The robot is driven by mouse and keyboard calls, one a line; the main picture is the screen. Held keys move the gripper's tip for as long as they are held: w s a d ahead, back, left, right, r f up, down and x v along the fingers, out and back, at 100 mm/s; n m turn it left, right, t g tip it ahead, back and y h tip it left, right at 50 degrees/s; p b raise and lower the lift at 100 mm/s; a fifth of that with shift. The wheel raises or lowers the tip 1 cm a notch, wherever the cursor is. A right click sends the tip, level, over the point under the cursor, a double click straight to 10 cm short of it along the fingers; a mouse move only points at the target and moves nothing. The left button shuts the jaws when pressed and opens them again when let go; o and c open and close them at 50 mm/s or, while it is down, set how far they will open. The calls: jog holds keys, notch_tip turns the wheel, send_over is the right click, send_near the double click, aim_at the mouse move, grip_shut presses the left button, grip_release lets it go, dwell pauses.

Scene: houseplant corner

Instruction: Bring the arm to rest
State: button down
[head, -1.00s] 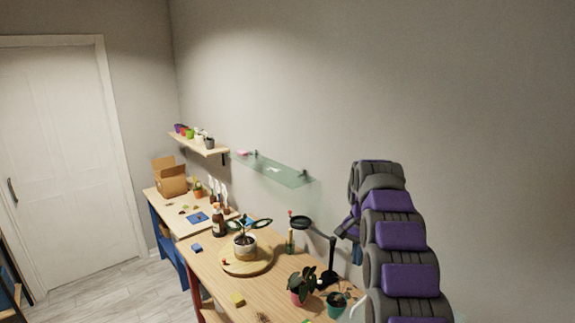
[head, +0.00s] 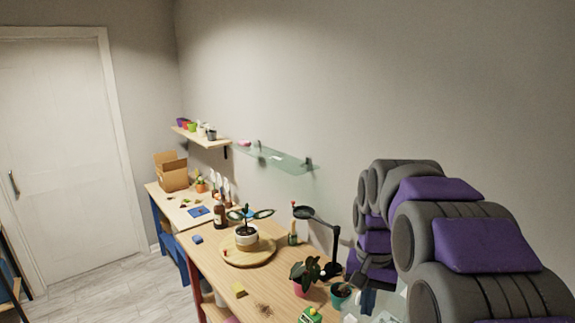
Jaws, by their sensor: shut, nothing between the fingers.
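My arm (head: 440,215), dark grey with purple panels, is folded at the right side of the head view. My gripper (head: 367,301) shows small and dark below the folded links, pointing down near the right end of the wooden table (head: 222,283). It is shut and holds nothing. It is right of the teal pot (head: 340,297); I cannot tell its height above the surface there.
A black stand (head: 333,255) with a round dish is close left of my arm. A dark-leaved plant (head: 305,270), a round board (head: 264,258) with a white pot (head: 246,235), and a glass shelf (head: 285,160) lie farther off.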

jog(key=s+f+n+b, duration=0.1)
jog(key=s+f+b, duration=0.2)
jog(key=s, duration=0.7)
jog(key=s+a+f+n+b, duration=0.1)
jog(key=s+f+n+b, duration=0.1)
jog(key=s+f, duration=0.6)
jog(key=s+a+f+n+b, duration=0.1)
jog(key=s+f+b, duration=0.2)
jog(key=s, duration=0.9)
notch_tip(320, 180, down, 3)
jog(key=shift+a+r+g+b, duration=0.15)
jog(key=shift+r+g+b, duration=0.05)
jog(key=shift+g+b, duration=0.2)
jog(key=c, duration=1.8)
grip_release()
jog(key=shift+w, duration=0.1)
jog(key=shift+c, duration=0.2)
